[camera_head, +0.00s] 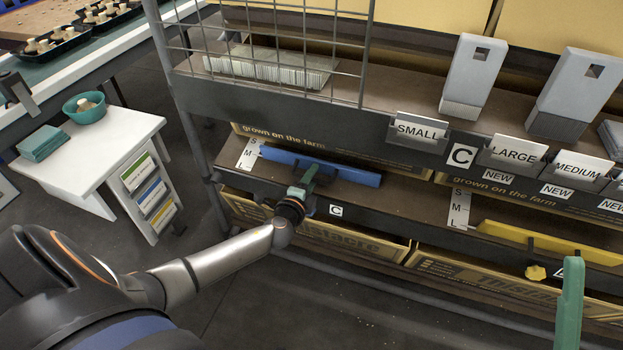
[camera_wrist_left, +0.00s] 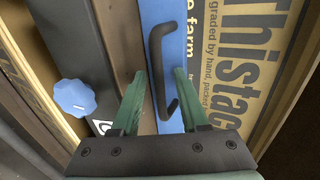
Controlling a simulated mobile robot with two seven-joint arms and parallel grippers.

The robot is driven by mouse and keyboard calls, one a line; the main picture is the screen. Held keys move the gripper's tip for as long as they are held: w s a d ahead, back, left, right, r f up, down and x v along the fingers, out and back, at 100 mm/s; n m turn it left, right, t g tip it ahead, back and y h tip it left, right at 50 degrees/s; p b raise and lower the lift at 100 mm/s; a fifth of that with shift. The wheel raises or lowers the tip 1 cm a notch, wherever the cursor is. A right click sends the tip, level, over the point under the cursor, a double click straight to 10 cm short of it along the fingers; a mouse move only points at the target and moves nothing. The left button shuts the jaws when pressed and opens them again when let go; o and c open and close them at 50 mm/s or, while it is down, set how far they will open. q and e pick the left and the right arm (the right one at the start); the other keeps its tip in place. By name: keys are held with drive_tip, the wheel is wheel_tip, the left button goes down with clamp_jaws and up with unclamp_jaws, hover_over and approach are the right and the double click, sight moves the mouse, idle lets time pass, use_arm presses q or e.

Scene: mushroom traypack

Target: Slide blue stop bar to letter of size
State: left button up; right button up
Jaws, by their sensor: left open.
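The blue stop bar (camera_head: 345,174) lies along the lower shelf. Its left end is beside the white S/M/L scale (camera_head: 248,154), near the M as far as I can tell. In the left wrist view the bar (camera_wrist_left: 173,14) carries a black handle (camera_wrist_left: 157,62). My left gripper (camera_head: 305,178) is at the bar; its open green fingers (camera_wrist_left: 159,85) stand either side of the handle, and contact is not clear. A blue knob (camera_wrist_left: 74,97) shows beside the bar. A green finger of my right gripper (camera_head: 570,300) shows at lower right; its opening is hidden.
Size cards SMALL (camera_head: 417,129), LARGE (camera_head: 513,150) and MEDIUM (camera_head: 580,169) stand on the shelf above. A C label (camera_head: 461,156) sits beside SMALL, another (camera_head: 336,211) below the blue bar. A yellow bar (camera_head: 540,241) lies right. A wire grid (camera_head: 290,45) stands above.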

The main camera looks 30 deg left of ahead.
use_arm(q)
clamp_jaws()
idle(1.3)
drive_tip(key=w, duration=0.1)
drive_tip(key=w+r, duration=0.1)
drive_tip(key=w, duration=0.1)
drive_tip(key=w+a, duration=0.1)
drive_tip(key=shift+w+r, duration=0.15)
drive_tip(key=shift+w+a+r, duration=0.1)
drive_tip(key=shift+r, duration=0.05)
